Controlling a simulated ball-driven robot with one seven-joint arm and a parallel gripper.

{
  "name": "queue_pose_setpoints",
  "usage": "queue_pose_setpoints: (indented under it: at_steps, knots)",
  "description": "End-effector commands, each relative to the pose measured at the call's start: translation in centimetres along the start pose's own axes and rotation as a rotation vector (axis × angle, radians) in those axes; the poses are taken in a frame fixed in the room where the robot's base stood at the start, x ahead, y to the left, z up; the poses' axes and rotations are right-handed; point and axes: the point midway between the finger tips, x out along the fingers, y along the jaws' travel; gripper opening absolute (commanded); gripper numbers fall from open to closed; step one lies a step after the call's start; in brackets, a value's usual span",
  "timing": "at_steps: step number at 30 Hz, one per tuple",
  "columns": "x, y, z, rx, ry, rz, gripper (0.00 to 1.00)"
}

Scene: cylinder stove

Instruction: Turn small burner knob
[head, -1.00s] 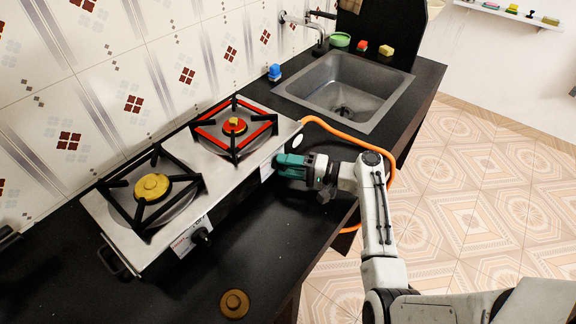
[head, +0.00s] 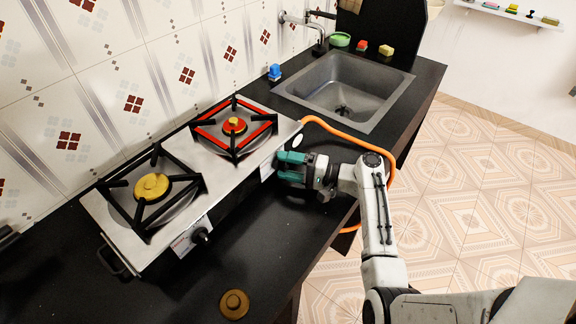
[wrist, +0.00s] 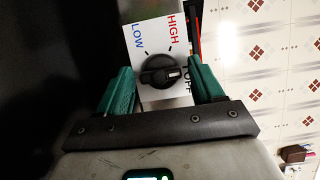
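A two-burner stove (head: 218,160) stands on the black counter. Its right burner (head: 234,126) has a small yellow cap on red; the left burner (head: 152,187) has a larger yellow cap. My gripper (head: 284,167) is at the stove's front on the right burner's side. In the wrist view my gripper (wrist: 157,82) is open, with a green finger on each side of a round black knob (wrist: 158,72). The knob's white mark points right, close to OFF, on a plate (wrist: 150,42) marked LOW, HIGH and OFF. I cannot tell whether the fingers touch it.
The left burner's knob (head: 201,236) is on the stove front. An orange hose (head: 345,135) curves behind my wrist. A sink (head: 343,88) lies beyond the stove. A loose brown burner cap (head: 234,304) lies on the front counter (head: 190,290), with bare room around it.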

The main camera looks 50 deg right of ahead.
Motion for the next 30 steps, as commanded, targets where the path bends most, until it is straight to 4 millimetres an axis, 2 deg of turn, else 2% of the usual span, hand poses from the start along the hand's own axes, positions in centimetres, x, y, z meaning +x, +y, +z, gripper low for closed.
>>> queue_pose_setpoints:
  at_steps: [11, 14, 24, 30]
  knots:
    - [-0.5, 0.0, -0.1, -0.002, 0.001, 0.0, 0.72]
    - [-1.6, 0.1, -0.1, -0.002, 0.002, 0.0, 0.72]
    - [-8.0, 0.2, -0.1, -0.002, 0.003, 0.0, 0.72]
    - [-10.3, 0.1, -0.1, -0.001, 0.001, 0.0, 0.72]
